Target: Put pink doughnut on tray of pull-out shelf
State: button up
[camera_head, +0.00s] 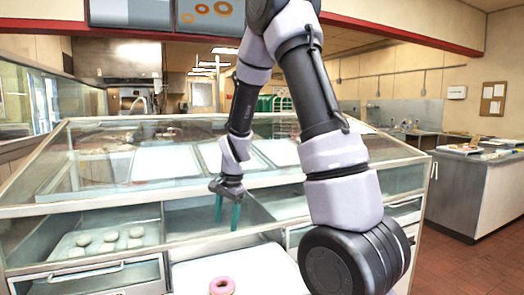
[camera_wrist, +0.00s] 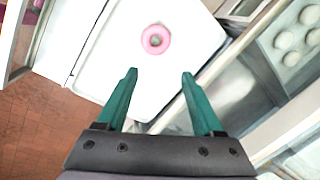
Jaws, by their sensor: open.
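A pink doughnut (camera_head: 222,286) lies on a white tray (camera_head: 255,262) on the pulled-out shelf at the bottom middle of the head view. In the wrist view the pink doughnut (camera_wrist: 156,39) lies flat on the white tray (camera_wrist: 110,62), ahead of my fingertips and midway between them. My gripper (camera_head: 228,205) points down with its green fingers apart, in front of the glass case and above the tray. In the wrist view my gripper (camera_wrist: 160,72) is open and empty, not touching the doughnut. The tray's lower part is cut off in the head view.
A glass display case (camera_head: 150,190) with sloped panes and empty trays stands behind the shelf. White buns (camera_head: 103,240) lie on a tray inside at left, above a drawer (camera_head: 85,278). A counter (camera_head: 470,190) stands at right. Red tile floor (camera_wrist: 40,130) is beside the tray.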

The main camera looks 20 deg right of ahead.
jog(key=s+d+r+n+t, duration=0.1)
jog(key=s+r, duration=0.1)
jog(key=r, duration=0.3)
jog(key=s+r+n+t+y, duration=0.1)
jog(key=s+r, duration=0.1)
jog(key=r, duration=0.4)
jog(key=s+d+r+n, duration=0.1)
jog(key=s+r, duration=0.2)
jog(key=r, duration=0.2)
jog(key=s+d+r+n+t, duration=0.2)
jog(key=s+r+n+t, duration=0.1)
jog(key=s+r, duration=0.6)
jog(key=s+n, duration=0.1)
jog(key=s, duration=0.2)
jog(key=shift+s+r+t, duration=0.3)
jog(key=shift+r, duration=0.1)
